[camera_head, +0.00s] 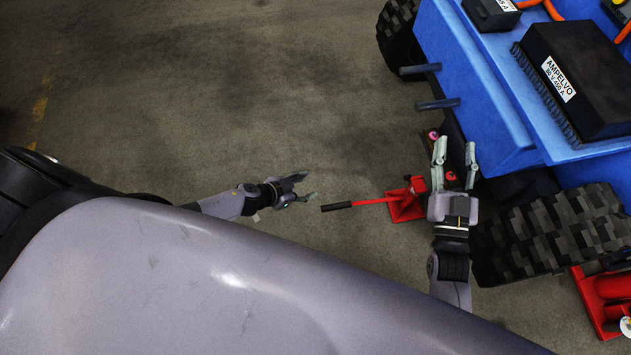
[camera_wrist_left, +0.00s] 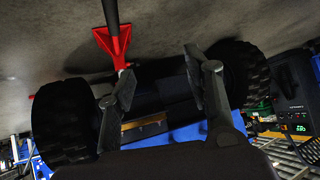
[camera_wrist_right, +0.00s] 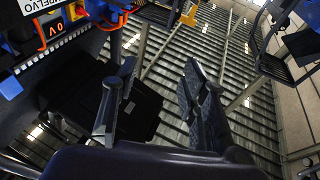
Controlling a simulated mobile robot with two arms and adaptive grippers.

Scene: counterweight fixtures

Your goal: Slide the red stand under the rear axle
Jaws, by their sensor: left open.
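A red stand-like piece (camera_head: 605,302) with a thick red cylinder is cut off at the lower right edge of the head view, beside a black tyre. A red floor jack (camera_head: 405,205) with a black-gripped handle (camera_head: 337,206) lies left of the vehicle; it also shows in the left wrist view (camera_wrist_left: 113,45). The rear axle is not clearly seen; the left wrist view shows a dark underside between two wheels. My left gripper (camera_head: 307,186) is open and empty, left of the handle. My right gripper (camera_head: 455,150) is open and empty, above the vehicle's edge.
The blue vehicle (camera_head: 490,110) with treaded tyres (camera_head: 555,235) fills the right of the head view. A black box (camera_head: 580,80) sits on it, and two dark bars (camera_head: 437,104) stick out from its side. The concrete floor (camera_head: 220,90) at the left is clear.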

